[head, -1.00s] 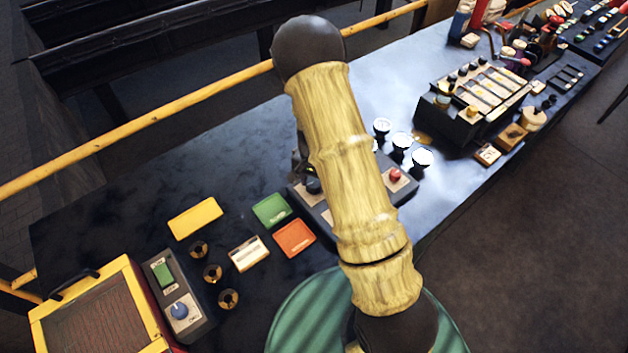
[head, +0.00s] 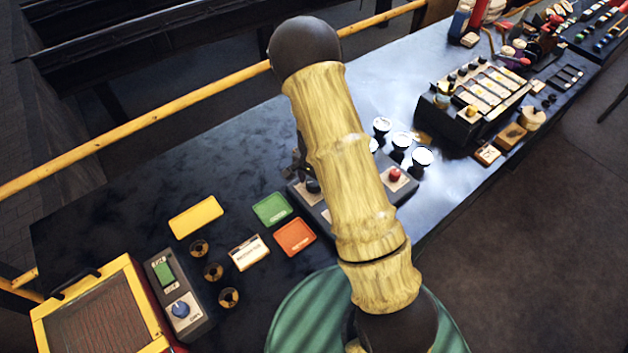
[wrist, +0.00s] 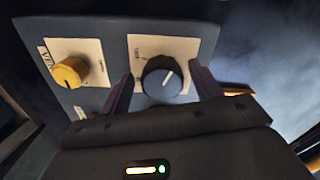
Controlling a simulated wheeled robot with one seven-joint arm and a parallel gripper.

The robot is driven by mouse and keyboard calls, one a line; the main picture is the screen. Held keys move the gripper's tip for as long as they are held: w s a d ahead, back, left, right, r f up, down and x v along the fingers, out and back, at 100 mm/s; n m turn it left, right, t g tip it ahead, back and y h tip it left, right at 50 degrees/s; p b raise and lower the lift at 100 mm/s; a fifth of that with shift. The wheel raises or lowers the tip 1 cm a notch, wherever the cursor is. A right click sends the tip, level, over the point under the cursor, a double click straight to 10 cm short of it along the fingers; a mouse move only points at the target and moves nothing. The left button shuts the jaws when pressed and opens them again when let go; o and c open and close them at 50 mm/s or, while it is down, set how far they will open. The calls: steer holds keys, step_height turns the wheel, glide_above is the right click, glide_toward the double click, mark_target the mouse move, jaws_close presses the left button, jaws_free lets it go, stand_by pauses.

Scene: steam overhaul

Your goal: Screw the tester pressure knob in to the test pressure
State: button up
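The black tester knob (wrist: 161,77) with a white pointer line sits on a pale plate on the tester's grey panel in the wrist view. Its pointer leans up and to the right. My gripper (wrist: 161,84) is open, one finger on each side of the knob, with visible gaps. I cannot tell how deep the fingers reach past it. A yellow knob (wrist: 70,72) with a partly readable label sits to the left on the same panel. In the head view the tester (head: 405,190) is partly hidden behind my arm, and the gripper is mostly hidden.
A red button (head: 395,174) is on the tester's right side, with round gauges (head: 422,156) behind. Green (head: 271,208), orange (head: 294,237) and yellow (head: 196,217) trays lie to the left. A yellow-framed box (head: 140,300) stands at the front left. The bench's back left is clear.

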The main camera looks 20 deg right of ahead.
steer(key=shift+w+r, duration=0.15)
steer(key=shift+r, duration=0.25)
step_height(320, 180, up, 17)
steer(key=b, duration=0.1)
steer(key=shift+f, duration=0.15)
stand_by(0.6)
steer(key=s+r+n+t, duration=0.2)
steer(key=s+n, duration=0.8)
steer(key=s, duration=0.5)
steer(key=shift+s+r+t, duration=0.2)
steer(key=shift+r+t, duration=0.05)
steer(key=shift+t, duration=0.05)
steer(key=shift+w, duration=0.1)
stand_by(0.4)
